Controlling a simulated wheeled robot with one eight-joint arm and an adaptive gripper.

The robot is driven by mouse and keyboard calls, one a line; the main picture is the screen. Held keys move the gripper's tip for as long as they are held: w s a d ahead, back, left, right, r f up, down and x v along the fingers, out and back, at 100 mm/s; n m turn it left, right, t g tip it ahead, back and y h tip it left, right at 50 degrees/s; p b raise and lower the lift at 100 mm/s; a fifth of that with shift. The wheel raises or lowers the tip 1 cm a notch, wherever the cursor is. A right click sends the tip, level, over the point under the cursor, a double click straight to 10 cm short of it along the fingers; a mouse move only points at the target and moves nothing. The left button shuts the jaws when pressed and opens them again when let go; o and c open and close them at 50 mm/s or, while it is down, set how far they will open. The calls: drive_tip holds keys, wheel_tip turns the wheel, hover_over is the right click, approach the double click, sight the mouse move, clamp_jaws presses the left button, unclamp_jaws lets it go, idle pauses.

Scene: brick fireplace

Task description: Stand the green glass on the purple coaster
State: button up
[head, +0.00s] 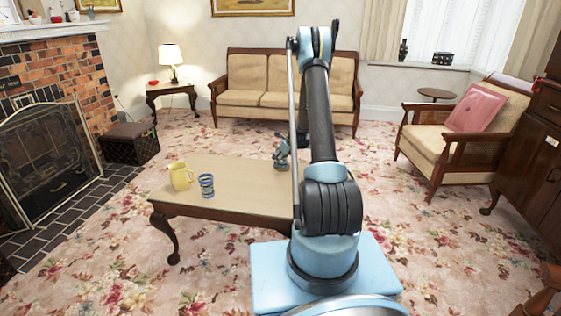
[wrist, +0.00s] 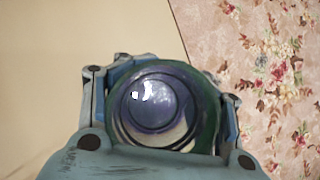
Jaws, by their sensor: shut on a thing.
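The green glass (wrist: 208,118) shows in the wrist view, seen from above with its round mouth facing the camera. My gripper (wrist: 162,104) is shut on it, with a finger on either side. Purple shows inside the glass's round outline; I cannot tell whether it is the coaster seen through the base. The purple coaster is not clearly visible in either view. In the head view my gripper (head: 282,154) is over the far right part of the low table, partly behind my arm. The glass is not distinct there. I cannot tell how high its base is above the table.
The low table (head: 235,172) also holds a yellow mug (head: 181,176) and a blue striped cup (head: 206,186) at its left. Its top between the cup and my gripper is clear. Flowered carpet (wrist: 275,75) lies beyond the table edge. A sofa (head: 270,85) stands behind.

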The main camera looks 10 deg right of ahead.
drive_tip(key=o, duration=1.4)
drive_tip(key=shift+o, duration=0.2)
drive_tip(key=v, duration=1.2)
drive_tip(key=s+a+r+n+g+h, duration=0.1)
drive_tip(key=s+a+r+n, duration=0.1)
drive_tip(key=s+r+n, duration=0.85)
drive_tip(key=s+a+r+n+g+h, duration=0.15)
drive_tip(key=s+r+n, duration=0.25)
drive_tip(key=s+r, duration=0.75)
drive_tip(key=s+f+n, duration=0.3)
drive_tip(key=s+n, duration=0.1)
drive_tip(key=s, duration=0.6)
drive_tip(key=s+d+f+n+h, duration=0.1)
drive_tip(key=s+n, duration=0.4)
drive_tip(key=s, duration=0.5)
drive_tip(key=s+f+n+h, duration=0.1)
drive_tip(key=s+f+n, duration=0.3)
drive_tip(key=s, duration=0.7)
drive_tip(key=shift+d+f, duration=0.25)
drive_tip(key=shift+f, duration=0.1)
